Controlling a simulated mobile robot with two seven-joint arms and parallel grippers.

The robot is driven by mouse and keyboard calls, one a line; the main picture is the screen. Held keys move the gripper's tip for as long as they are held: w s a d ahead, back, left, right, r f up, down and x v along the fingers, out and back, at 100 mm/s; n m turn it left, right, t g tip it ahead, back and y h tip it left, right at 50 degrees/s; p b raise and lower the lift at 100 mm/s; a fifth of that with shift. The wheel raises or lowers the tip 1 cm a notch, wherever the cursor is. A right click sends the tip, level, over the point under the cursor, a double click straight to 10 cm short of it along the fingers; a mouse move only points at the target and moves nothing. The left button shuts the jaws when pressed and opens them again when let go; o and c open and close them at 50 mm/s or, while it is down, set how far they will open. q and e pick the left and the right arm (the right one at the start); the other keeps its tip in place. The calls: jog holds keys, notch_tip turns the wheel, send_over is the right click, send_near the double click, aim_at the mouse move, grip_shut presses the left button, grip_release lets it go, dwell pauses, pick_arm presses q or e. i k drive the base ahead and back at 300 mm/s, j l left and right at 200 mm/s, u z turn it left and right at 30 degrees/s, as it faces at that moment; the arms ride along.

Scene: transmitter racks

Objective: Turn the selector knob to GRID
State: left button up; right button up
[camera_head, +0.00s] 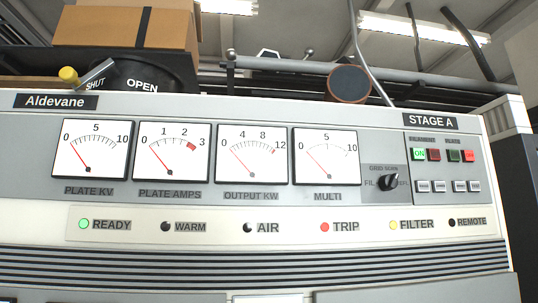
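The selector knob (388,182) is a small black knob on the grey panel, right of the MULTI meter (327,157). Small labels surround it: GRID and SCRN above, FIL on its left, and a partly covered label on its right. The picture is too small to tell for sure which label its pointer faces. The MULTI meter's needle lies at the low end of its scale, near 0. Neither of my grippers is in view, and nothing touches the knob.
PLATE KV (91,149), PLATE AMPS (172,152) and OUTPUT KW (252,154) meters stand left. Buttons under STAGE A (431,120) are right of the knob; the READY lamp (84,224) glows green below. Boxes and a pipe are above. The panel's front looks clear.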

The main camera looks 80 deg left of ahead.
aim_at(389, 182)
jog(key=u, duration=0.5)
jog(key=l+u, duration=0.1)
jog(key=u, duration=0.35)
jog(key=k+u, duration=0.1)
jog(key=u, duration=0.9)
jog(key=k+u, duration=0.1)
jog(key=u, duration=0.85)
